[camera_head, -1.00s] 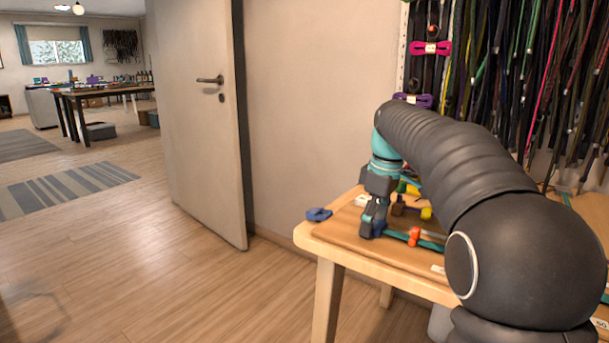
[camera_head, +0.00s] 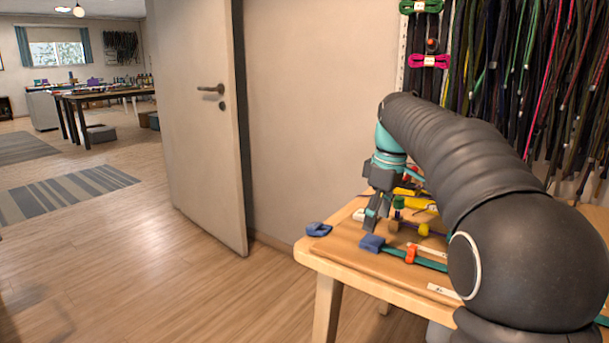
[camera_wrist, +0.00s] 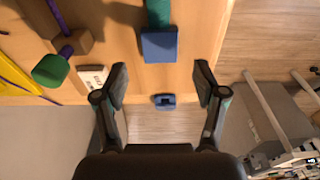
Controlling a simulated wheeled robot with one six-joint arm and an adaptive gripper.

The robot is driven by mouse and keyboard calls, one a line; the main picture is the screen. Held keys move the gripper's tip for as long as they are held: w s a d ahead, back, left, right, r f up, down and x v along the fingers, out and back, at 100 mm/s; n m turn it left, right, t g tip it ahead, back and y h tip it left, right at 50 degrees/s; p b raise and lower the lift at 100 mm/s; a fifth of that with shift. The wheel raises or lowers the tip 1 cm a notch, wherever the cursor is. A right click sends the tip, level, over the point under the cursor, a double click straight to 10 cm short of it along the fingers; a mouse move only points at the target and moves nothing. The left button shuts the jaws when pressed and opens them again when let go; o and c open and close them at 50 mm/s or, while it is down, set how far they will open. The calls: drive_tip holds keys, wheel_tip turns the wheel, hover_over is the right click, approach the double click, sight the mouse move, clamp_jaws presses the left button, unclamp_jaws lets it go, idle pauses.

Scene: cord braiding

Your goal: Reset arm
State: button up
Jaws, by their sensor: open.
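My gripper (camera_head: 373,215) is above the wooden table near its back left part, pointing down. In the wrist view its two fingers (camera_wrist: 160,88) are spread apart with nothing between them. A small blue clip (camera_head: 319,229) lies apart at the table's left corner and shows between and beyond the fingers in the wrist view (camera_wrist: 164,101).
An orange clip (camera_head: 411,254) sits on the teal strap. Yellow, green and brown pieces lie behind it on the table (camera_head: 335,262). Cords (camera_head: 530,80) hang on the wall at the back right. A half-open door (camera_head: 198,120) and clear floor are at the left.

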drive_tip(key=shift+r, duration=0.65)
drive_tip(key=shift+s, duration=0.2)
drive_tip(key=s+m, duration=0.1)
drive_tip(key=s, duration=0.1)
drive_tip(key=s+m, duration=0.1)
drive_tip(key=s, duration=0.2)
drive_tip(key=s+t, duration=0.1)
drive_tip(key=s, duration=0.1)
drive_tip(key=shift+s+r+m, duration=0.25)
drive_tip(key=shift+s+m, duration=0.1)
drive_tip(key=shift+m, duration=0.05)
drive_tip(key=s+f+m+t, duration=0.1)
drive_tip(key=s+f+m, duration=0.1)
drive_tip(key=s+f, duration=0.2)
drive_tip(key=s+f+m+t, duration=0.1)
drive_tip(key=s+f+m, duration=0.2)
drive_tip(key=s, duration=0.8)
drive_tip(key=s+f+m+t+h, duration=0.1)
drive_tip(key=s+f+m, duration=0.2)
drive_tip(key=s+f, duration=0.3)
drive_tip(key=shift+s+t, duration=0.4)
drive_tip(key=shift+s, duration=0.35)
drive_tip(key=shift+f, duration=0.1)
